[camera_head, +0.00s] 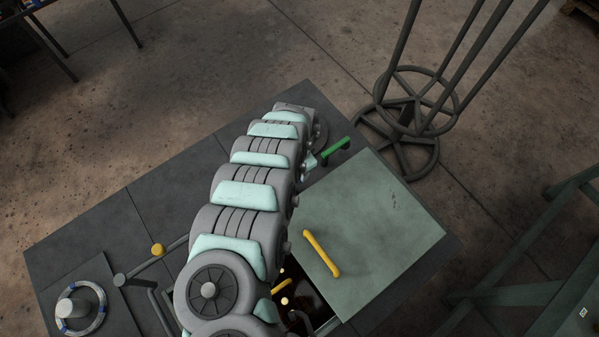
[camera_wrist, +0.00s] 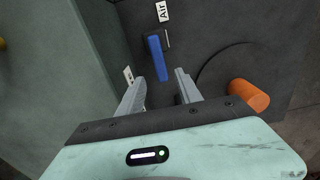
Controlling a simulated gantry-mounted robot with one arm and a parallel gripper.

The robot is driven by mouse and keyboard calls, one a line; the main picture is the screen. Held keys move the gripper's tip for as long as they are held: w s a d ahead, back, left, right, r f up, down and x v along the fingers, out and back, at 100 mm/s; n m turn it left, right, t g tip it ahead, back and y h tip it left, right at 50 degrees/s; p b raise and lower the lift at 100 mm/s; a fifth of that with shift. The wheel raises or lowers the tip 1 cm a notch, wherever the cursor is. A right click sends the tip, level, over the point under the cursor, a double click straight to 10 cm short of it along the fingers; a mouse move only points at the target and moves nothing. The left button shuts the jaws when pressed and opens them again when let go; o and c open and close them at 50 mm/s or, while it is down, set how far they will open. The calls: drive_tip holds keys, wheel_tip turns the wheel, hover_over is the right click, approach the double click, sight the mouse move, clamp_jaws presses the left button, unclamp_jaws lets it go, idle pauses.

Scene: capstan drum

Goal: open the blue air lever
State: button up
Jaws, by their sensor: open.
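The blue air lever (camera_wrist: 157,58) shows in the wrist view, near the top middle, with a white "Air" label (camera_wrist: 162,11) just above it. My gripper (camera_wrist: 162,88) is open, its two grey fingers spread apart below the lever. The lever's lower end lies in line with the gap between the fingertips, and nothing is held. I cannot tell how far the fingertips are from the lever.
An orange cylinder (camera_wrist: 249,95) sticks out right of the fingers. In the head view there are a green handle (camera_head: 335,147), a yellow bar (camera_head: 322,253) on a green panel (camera_head: 390,225), and a handwheel (camera_head: 99,317).

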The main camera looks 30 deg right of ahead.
wheel_tip(320, 180, up, 4)
drive_tip(key=shift+r+p, duration=0.1)
drive_tip(key=shift+p, duration=0.4)
